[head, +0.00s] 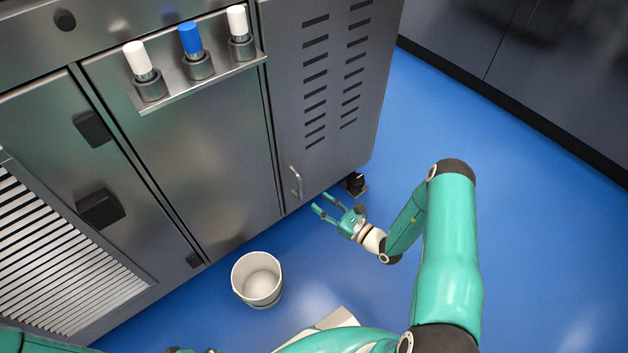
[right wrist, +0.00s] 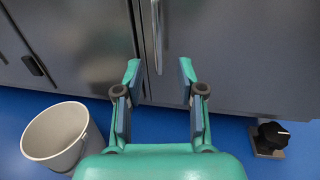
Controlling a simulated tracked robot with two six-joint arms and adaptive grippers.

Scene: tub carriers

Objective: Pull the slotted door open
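The slotted door (head: 325,85) is a dark grey panel with two columns of slots at the right end of the cabinet front. It looks shut. Its upright silver bar handle (head: 295,182) sits low near its left edge and also shows in the right wrist view (right wrist: 157,35). My right gripper (head: 322,205) is open and empty, just in front of and below the handle. In the right wrist view (right wrist: 158,75) its fingers stand apart with the handle beyond them, between the fingertips in the picture.
A whitish tub (head: 258,280) stands on the blue floor (head: 500,220) in front of the cabinet. A rack (head: 215,75) on the cabinet holds two white-topped pieces and a blue-topped one. The floor to the right is clear.

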